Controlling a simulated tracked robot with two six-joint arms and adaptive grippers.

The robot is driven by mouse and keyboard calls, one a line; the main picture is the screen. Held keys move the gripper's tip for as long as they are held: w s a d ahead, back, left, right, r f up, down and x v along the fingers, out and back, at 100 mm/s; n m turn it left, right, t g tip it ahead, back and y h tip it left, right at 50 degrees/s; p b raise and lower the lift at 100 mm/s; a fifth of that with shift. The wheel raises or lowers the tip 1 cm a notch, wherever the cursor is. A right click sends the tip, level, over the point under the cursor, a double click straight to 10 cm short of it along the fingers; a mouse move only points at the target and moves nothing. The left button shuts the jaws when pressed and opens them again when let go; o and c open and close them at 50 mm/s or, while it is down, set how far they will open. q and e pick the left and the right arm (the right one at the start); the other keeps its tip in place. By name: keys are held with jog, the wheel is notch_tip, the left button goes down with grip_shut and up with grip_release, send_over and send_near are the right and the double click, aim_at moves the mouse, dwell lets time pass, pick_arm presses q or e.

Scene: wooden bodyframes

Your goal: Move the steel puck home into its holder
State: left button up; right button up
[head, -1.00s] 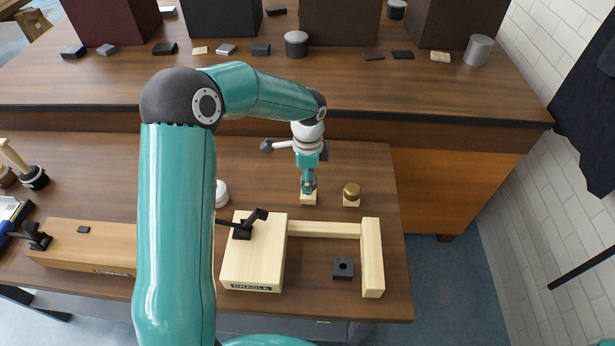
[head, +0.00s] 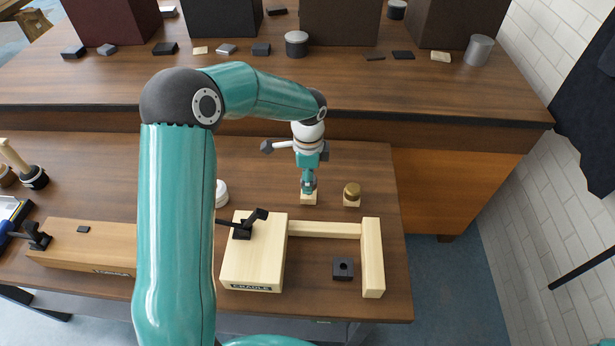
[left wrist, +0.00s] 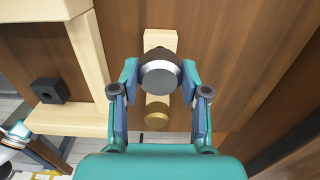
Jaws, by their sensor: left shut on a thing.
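The steel puck (left wrist: 160,76), a grey disc with a dark collar, sits between the fingers of my left gripper (left wrist: 159,82) in the left wrist view. A pale wooden block (left wrist: 158,40) shows beyond and below it. In the head view my left gripper (head: 308,187) is shut on the puck just above that block (head: 308,200); its fingers mostly hide the puck. I cannot tell whether puck and block touch. A black square block with a round hole (head: 343,268), possibly the holder, lies inside the wooden frame; it also shows in the left wrist view (left wrist: 49,90). My right gripper is out of view.
A brass-topped piece (head: 352,191) on a small block stands just right of the gripper. The pale cradle frame (head: 372,258) lies in front, with a black clamp (head: 243,226) on its left block. A white round piece (head: 221,194) is partly behind my arm.

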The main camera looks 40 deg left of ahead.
pick_arm(q)
jog(key=shift+f+b, duration=1.15)
jog(key=shift+f, duration=0.4)
jog(key=o, duration=1.4)
jog(key=shift+c, duration=0.2)
jog(key=shift+r, duration=0.1)
notch_tip(320, 180, up, 12)
jog(key=shift+f, duration=0.1)
